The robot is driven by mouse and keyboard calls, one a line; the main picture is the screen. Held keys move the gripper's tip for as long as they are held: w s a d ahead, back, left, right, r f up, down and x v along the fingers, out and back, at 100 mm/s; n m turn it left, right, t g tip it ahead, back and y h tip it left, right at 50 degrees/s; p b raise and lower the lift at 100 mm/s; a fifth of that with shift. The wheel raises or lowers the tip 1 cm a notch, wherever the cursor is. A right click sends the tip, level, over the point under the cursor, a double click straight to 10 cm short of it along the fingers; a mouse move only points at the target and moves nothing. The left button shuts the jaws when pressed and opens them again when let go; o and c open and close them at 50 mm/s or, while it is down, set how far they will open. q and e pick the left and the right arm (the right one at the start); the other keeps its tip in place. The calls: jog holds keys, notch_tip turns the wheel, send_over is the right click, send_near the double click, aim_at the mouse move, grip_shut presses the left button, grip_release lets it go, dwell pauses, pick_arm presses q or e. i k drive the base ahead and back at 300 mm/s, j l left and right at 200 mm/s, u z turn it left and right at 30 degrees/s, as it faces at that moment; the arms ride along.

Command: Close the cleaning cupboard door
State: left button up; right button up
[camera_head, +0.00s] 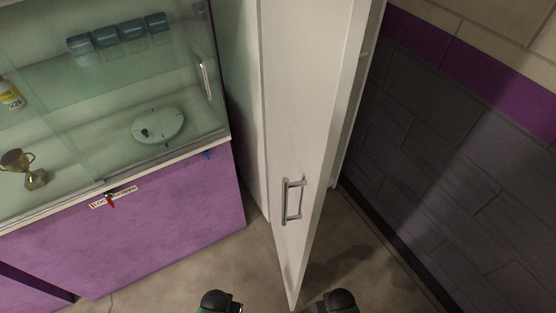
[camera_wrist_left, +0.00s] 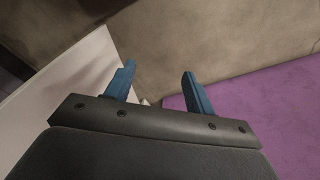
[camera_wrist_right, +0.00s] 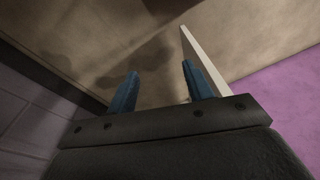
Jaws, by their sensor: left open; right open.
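The white cleaning cupboard door (camera_head: 300,110) stands open in the head view, swung out toward me. Its metal bar handle (camera_head: 292,201) is on the face turned to the left. My left gripper (camera_wrist_left: 157,88) is open and empty; a white panel, seemingly the door (camera_wrist_left: 62,85), shows left of its fingers. My right gripper (camera_wrist_right: 160,88) is open and empty; a thin white edge, seemingly the door's (camera_wrist_right: 204,62), rises beyond its right finger. I cannot tell whether either gripper touches the door. The head view shows only dark parts of my arms at the bottom, not the fingers.
A glass display case (camera_head: 110,90) on a purple base (camera_head: 150,230) stands left of the door. It holds a trophy (camera_head: 25,168), a round white device (camera_head: 158,126) and blue boxes (camera_head: 118,35). A dark tiled wall (camera_head: 450,150) is on the right. Bare floor (camera_head: 370,265) lies between.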

aim_at(311, 49)
jog(key=k+l+z, duration=0.15)
jog(key=k+l, duration=0.85)
